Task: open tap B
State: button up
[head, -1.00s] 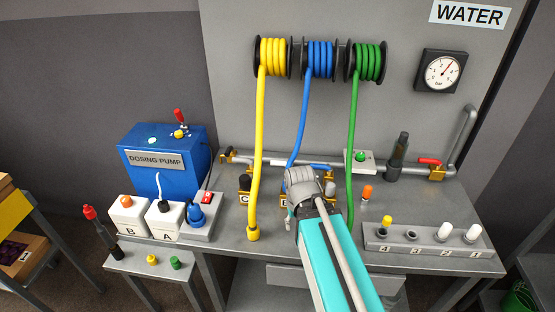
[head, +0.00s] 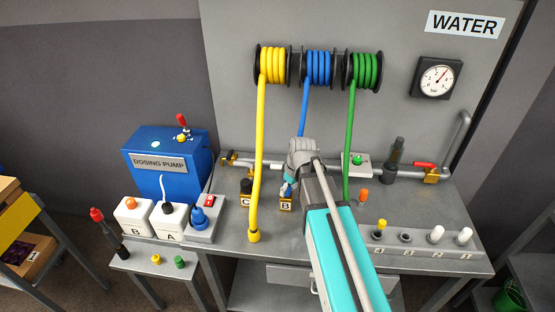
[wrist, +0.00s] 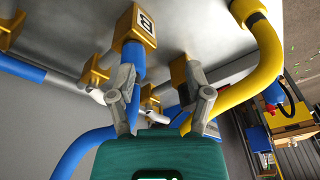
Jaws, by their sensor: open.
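Tap B is the brass block marked B (head: 286,204) on the bench below the pipe; its block also shows at the top of the wrist view (wrist: 145,22). A blue fitting (wrist: 131,62) joins that block. My gripper (wrist: 158,112) is open, with one grey finger on each side of the view. The left finger overlaps the blue fitting; I cannot tell whether it touches. In the head view my gripper (head: 295,172) is just above block B, in front of the pipe. I cannot make out tap B's handle clearly.
The yellow hose (head: 257,165) hangs left of my gripper and passes close to the right finger in the wrist view. The green hose (head: 349,135) hangs to the right. Tap C's block (head: 246,192) is left of B.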

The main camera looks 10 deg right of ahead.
aim_at(276, 166)
jog(key=w+d+r+n+t+y+p, duration=0.1)
jog(key=w+r+n+p, duration=0.4)
jog(key=w, duration=0.8)
notch_tip(276, 166, up, 3)
jog(key=d+n+t, duration=0.1)
jog(key=d+n, duration=0.1)
jog(key=shift+w+n+y+p, duration=0.2)
jog(key=shift+n+y+p, duration=0.15)
jog(key=shift+n+y, duration=0.05)
jog(key=shift+f, duration=0.15)
jog(key=b+x, duration=1.2)
jog(key=x, duration=0.1)
jog(key=shift+w+f+b, duration=0.15)
jog(key=shift+f+b, duration=0.1)
jog(key=shift+b, duration=0.05)
